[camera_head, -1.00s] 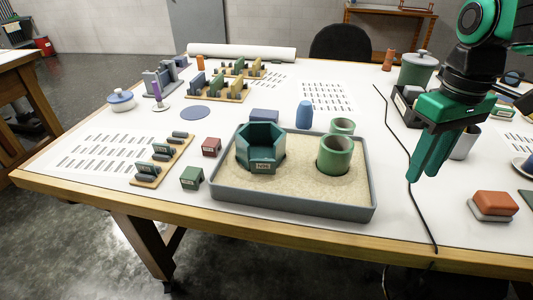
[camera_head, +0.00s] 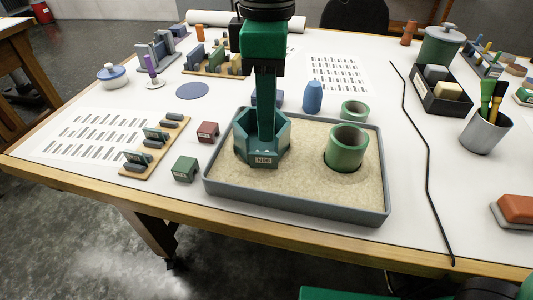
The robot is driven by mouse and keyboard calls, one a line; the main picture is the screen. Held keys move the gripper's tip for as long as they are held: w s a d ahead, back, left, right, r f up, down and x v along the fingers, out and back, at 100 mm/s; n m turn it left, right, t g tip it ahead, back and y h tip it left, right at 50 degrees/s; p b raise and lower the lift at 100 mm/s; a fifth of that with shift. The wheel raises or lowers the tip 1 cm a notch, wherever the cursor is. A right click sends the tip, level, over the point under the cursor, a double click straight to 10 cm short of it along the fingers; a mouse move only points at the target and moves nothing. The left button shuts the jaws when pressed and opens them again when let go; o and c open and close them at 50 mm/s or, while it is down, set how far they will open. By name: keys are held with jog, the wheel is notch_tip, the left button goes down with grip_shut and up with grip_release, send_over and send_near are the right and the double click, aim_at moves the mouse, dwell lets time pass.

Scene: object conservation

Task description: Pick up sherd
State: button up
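A teal, faceted, open-topped vessel piece (camera_head: 250,157) with a small label on its front stands in the sand of the grey tray (camera_head: 290,204). It is probably the sherd, though no frame names it. My gripper (camera_head: 266,138) points straight down over this piece, its fingers reaching down into or just behind its front wall. The fingers show edge-on, one behind the other, so their gap is hidden. I cannot tell whether they touch the piece. The piece rests on the sand.
A green cylinder (camera_head: 346,149) stands in the sand to the right, with a green ring (camera_head: 354,110) behind. A red block (camera_head: 207,132) and a green block (camera_head: 185,169) sit left of the tray. A blue bottle-like object (camera_head: 313,97) stands behind. A black cable (camera_head: 427,165) lies to the right.

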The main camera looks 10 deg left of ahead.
aim_at(267, 153)
jog(key=shift+f, duration=3.8)
